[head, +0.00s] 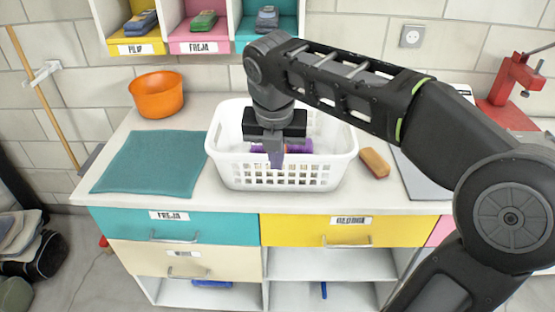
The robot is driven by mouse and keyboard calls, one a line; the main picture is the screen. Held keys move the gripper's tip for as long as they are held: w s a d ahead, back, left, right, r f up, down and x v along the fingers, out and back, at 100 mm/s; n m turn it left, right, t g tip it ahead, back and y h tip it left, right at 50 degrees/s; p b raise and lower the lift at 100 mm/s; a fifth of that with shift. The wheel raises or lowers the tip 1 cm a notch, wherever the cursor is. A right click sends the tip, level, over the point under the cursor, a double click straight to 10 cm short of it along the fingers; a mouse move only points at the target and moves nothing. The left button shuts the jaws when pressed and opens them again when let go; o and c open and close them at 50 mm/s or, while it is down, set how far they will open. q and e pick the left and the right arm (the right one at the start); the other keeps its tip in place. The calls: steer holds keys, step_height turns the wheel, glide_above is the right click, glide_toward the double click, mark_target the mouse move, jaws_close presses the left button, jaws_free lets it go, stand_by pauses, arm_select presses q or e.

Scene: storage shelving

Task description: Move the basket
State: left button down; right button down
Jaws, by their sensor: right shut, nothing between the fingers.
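A white plastic basket (235,172) with slotted walls stands on the white countertop, near its front edge. A purple item (297,147) shows inside it, partly hidden by my right gripper. My right gripper (276,160) comes in from the right and points down at the basket's front wall. Its fingers are shut with nothing between them. They overlap the front rim in the picture; I cannot tell whether they touch it. My arm hides part of the basket's back right rim. My left gripper is not in view.
A teal mat (150,160) lies left of the basket, with an orange bowl (157,95) behind it. A brown block (374,163) lies close to the basket's right. Drawers (215,226) are below the countertop (205,192). A red press (512,80) stands at the right.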

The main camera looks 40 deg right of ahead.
steer(key=w+d+f+p, duration=0.1)
steer(key=w+d+f, duration=0.3)
steer(key=f, duration=0.4)
steer(key=shift+w+f, duration=0.3)
steer(key=shift+w, duration=0.1)
